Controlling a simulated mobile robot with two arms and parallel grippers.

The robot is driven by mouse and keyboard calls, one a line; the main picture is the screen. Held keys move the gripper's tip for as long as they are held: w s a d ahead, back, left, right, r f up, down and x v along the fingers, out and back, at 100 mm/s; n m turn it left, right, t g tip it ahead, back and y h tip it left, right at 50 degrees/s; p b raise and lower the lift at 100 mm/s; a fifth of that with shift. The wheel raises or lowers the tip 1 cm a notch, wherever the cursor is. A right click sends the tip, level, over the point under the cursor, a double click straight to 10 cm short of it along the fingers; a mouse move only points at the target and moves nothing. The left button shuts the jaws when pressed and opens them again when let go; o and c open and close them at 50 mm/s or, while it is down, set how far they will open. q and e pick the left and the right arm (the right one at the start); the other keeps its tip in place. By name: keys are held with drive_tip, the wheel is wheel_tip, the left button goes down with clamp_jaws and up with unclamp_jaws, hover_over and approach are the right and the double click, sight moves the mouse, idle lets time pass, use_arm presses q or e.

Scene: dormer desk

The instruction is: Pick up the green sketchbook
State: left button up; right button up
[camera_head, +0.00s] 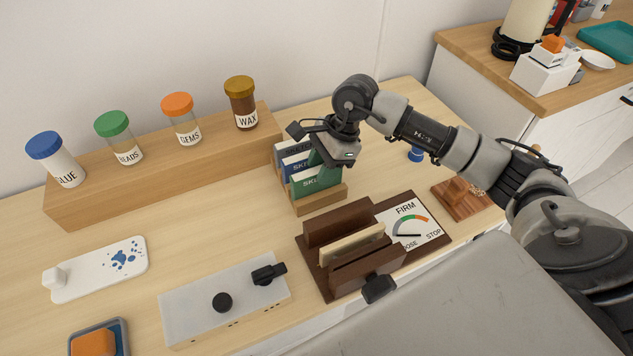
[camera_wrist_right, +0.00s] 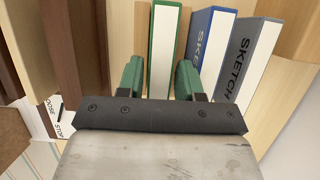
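The green sketchbook (camera_head: 314,186) stands upright at the front of a wooden holder (camera_head: 321,203), with a blue sketchbook (camera_head: 292,163) and a grey one (camera_head: 283,150) behind it. My right gripper (camera_head: 328,158) is over the holder, pointing down at the green sketchbook. In the right wrist view the green sketchbook (camera_wrist_right: 165,45) lies between the two green fingertips of my right gripper (camera_wrist_right: 161,78). The fingers are apart, one on each side of it, with a gap showing on the left side. The blue sketchbook (camera_wrist_right: 208,50) is close beside the right finger. My left gripper is not in view.
A dark brown press with a FIRM dial (camera_head: 408,222) stands just in front of the holder. A wooden riser (camera_head: 160,175) with several labelled jars is behind left. A grey box with black knobs (camera_head: 225,297) is at front left. Bare desk lies left of the holder.

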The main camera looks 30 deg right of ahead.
clamp_jaws()
